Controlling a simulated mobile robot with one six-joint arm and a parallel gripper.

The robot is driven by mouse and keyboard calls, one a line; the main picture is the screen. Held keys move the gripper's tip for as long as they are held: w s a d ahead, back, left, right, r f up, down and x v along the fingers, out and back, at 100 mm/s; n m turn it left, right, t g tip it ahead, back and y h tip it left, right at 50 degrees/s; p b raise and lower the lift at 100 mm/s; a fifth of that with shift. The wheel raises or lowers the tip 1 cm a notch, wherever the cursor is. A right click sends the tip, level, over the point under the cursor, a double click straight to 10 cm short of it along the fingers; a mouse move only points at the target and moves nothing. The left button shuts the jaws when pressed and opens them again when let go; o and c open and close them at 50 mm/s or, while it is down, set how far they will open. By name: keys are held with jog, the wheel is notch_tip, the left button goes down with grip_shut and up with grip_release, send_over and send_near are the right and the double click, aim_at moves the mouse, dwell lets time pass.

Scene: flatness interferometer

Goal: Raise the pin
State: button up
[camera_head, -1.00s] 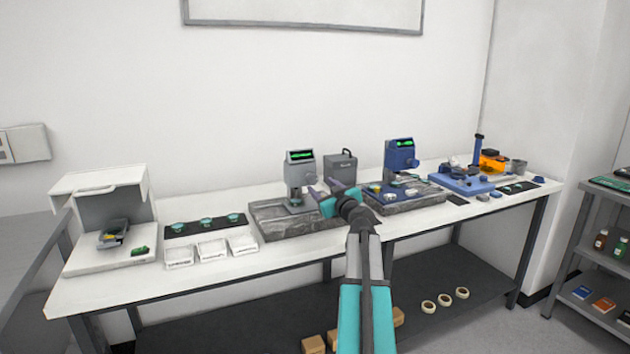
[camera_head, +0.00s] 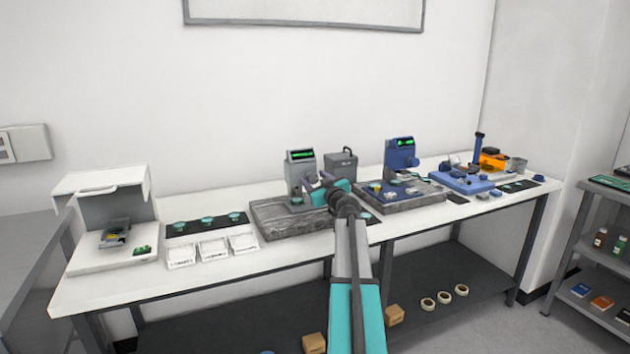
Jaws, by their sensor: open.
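A grey gauge (camera_head: 300,162) with a green display stands on a grey stone slab (camera_head: 272,222) near the middle of the bench. Its pin is too small and too covered by my gripper to make out. My gripper (camera_head: 312,186) is open, with its fingers pointing left at the lower front of this gauge. I cannot tell whether the fingers touch it. A blue gauge (camera_head: 401,153) with a green display stands on a second slab (camera_head: 408,204) to the right.
A grey box with a handle (camera_head: 341,167) stands behind my gripper. Three white trays (camera_head: 212,250) and a dark mat with green discs (camera_head: 205,224) lie left of the grey slab. A white open hood (camera_head: 105,205) stands at the far left. Small items crowd the blue gauge's slab.

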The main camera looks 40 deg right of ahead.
jog(key=shift+c, duration=0.5)
jog(key=c, duration=0.9)
jog(key=shift+c, duration=0.2)
